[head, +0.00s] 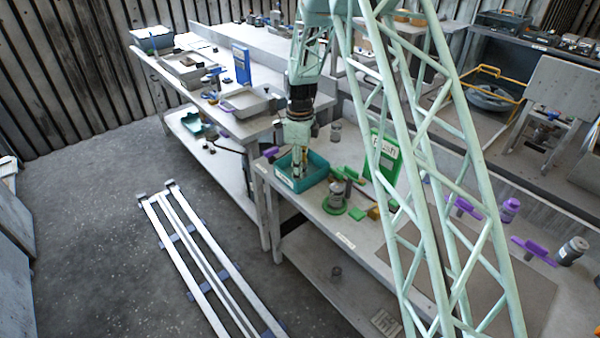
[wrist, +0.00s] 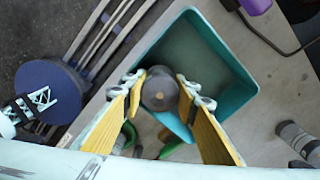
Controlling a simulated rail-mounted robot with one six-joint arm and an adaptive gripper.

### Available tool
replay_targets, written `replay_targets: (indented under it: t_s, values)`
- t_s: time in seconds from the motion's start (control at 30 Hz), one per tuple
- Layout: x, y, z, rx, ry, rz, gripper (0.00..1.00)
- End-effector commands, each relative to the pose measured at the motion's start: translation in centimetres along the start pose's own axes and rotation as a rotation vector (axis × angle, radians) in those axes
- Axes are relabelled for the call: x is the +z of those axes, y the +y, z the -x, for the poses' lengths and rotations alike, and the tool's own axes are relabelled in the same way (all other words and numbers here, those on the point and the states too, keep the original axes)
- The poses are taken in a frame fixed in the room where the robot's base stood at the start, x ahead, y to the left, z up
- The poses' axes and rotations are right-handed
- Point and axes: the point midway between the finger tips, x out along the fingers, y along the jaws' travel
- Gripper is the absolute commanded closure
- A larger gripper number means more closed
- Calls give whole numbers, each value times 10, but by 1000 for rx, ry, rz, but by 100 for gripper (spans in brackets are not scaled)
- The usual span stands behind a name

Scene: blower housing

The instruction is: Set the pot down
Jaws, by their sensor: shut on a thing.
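The pot (wrist: 159,92) is a small round grey thing, seen from above in the wrist view. My gripper (head: 297,170) is shut on it, with one yellow finger on each side in the wrist view. The pot overlaps the near left part of a teal tray (wrist: 236,100) there. In the head view my fingers point down into the teal tray (head: 313,183) on the bench. The held pot cannot be made out clearly in that view. I cannot tell whether its bottom touches the tray.
A grey jar (head: 336,196) stands on a green disc just right of the tray. A green sign (head: 382,158) stands behind it. A purple item (head: 270,152) lies by the tray's back left. Several purple parts and jars stand farther right. The bench edge is close in front.

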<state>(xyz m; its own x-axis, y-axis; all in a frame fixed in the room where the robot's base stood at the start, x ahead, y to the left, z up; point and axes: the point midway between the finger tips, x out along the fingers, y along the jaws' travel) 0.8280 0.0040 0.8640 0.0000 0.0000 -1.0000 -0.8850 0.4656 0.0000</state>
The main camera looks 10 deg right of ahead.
Motion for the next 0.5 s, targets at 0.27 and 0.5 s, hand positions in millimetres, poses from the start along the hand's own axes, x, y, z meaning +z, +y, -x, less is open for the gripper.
replay_targets:
  t_s: [0.27,0.5]
  values:
    - [0,0,0,0,0,0,87]
    - [0,0,-3,0,0,0,67]
